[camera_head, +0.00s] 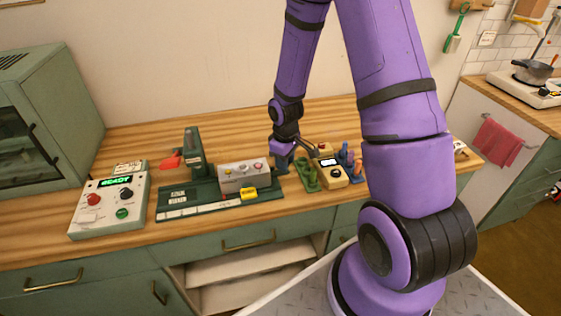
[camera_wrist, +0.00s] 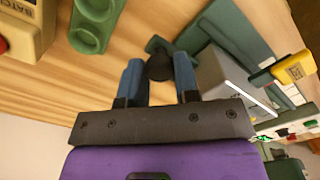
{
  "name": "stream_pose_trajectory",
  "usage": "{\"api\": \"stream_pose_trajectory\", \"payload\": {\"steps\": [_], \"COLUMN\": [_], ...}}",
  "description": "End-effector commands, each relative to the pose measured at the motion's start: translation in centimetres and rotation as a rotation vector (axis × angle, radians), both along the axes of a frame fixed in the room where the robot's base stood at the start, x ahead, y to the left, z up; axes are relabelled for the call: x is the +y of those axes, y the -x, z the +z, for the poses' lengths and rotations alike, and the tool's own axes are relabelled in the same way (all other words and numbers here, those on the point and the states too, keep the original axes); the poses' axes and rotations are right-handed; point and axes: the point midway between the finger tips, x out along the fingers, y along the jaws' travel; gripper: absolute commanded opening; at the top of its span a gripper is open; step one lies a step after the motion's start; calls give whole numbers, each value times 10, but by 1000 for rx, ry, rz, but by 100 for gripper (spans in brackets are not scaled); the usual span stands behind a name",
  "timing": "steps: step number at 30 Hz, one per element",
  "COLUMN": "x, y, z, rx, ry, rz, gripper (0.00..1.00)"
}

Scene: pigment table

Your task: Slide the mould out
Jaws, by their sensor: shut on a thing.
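My gripper (camera_head: 284,163) is at the right end of a green press-like machine (camera_head: 183,207) with a grey block (camera_head: 242,176) on its base. In the wrist view my gripper (camera_wrist: 158,72) has its two blue fingers on either side of a dark round knob (camera_wrist: 159,66), shut on it. The knob sits at the end of a dark green part (camera_wrist: 157,46) beside the machine. I cannot tell how far the mould itself is inside; the grey block hides part of the machine.
A control box (camera_head: 110,204) with a lit READY display stands left. A green tray with round hollows (camera_head: 308,176) and a yellow box (camera_head: 331,174) stand close right of my gripper. Several coloured pieces (camera_head: 349,158) stand behind. The front strip of wooden counter is clear.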

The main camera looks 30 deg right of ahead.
Motion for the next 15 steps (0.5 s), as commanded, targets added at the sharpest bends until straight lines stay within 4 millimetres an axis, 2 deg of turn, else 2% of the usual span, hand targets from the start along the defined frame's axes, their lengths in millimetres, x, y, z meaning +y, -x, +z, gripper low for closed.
{"api": "stream_pose_trajectory", "payload": {"steps": [7, 8, 10, 11, 15], "x": [-6, -6, -5, -5, -4], "y": [2, 2, 2, 2, 1], "z": [0, 0, 0, 0, 0], "rx": [4, 4, 3, 3, 3], "ry": [5, 5, 5, 5, 4], "rz": [-8, -8, -8, -7, -6], "gripper": [0, 34, 50, 54, 54]}}
